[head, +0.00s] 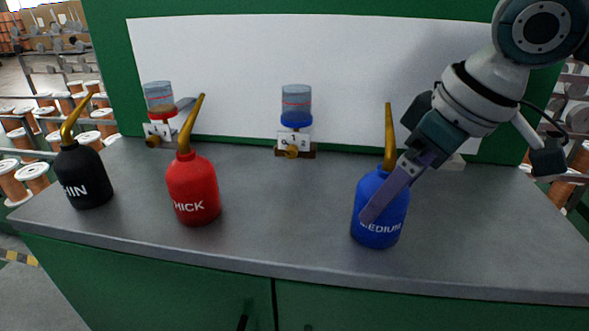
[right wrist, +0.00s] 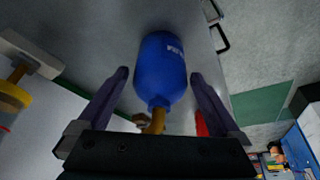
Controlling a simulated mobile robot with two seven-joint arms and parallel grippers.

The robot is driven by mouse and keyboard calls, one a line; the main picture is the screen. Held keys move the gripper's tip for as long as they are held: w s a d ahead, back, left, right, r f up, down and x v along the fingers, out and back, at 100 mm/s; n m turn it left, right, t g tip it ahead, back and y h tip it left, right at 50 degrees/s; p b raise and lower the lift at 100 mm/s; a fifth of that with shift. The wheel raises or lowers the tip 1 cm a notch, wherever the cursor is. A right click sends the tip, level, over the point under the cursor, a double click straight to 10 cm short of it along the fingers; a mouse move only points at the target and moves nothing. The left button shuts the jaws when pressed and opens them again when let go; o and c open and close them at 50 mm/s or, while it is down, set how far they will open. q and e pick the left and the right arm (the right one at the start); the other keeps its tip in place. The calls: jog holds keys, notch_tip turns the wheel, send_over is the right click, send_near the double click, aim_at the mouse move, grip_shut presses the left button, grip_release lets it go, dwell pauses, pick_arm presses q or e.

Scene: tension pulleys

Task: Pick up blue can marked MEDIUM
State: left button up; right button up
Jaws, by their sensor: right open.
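The blue can (head: 385,228) marked MEDIUM stands upright on the grey worktop, right of centre, with a brass spout on top. My right gripper (head: 380,200) reaches down to it from the upper right. One finger passes in front of the can and covers part of its side and lettering; the other finger is hidden in the head view. In the right wrist view the blue can (right wrist: 160,65) lies between the two spread fingers of my right gripper (right wrist: 159,77), with a gap on each side. The left gripper is not in view.
A red can (head: 193,190) and a black can (head: 84,178) with brass spouts stand to the left on the worktop (head: 290,220). The worktop right of the blue can is clear.

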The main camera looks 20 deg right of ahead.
jog(key=x, duration=0.2)
jog(key=shift+w+a+f, duration=0.1)
jog(key=shift+f, duration=0.2)
jog(key=shift+r, duration=0.1)
grip_shut()
dwell(0.5)
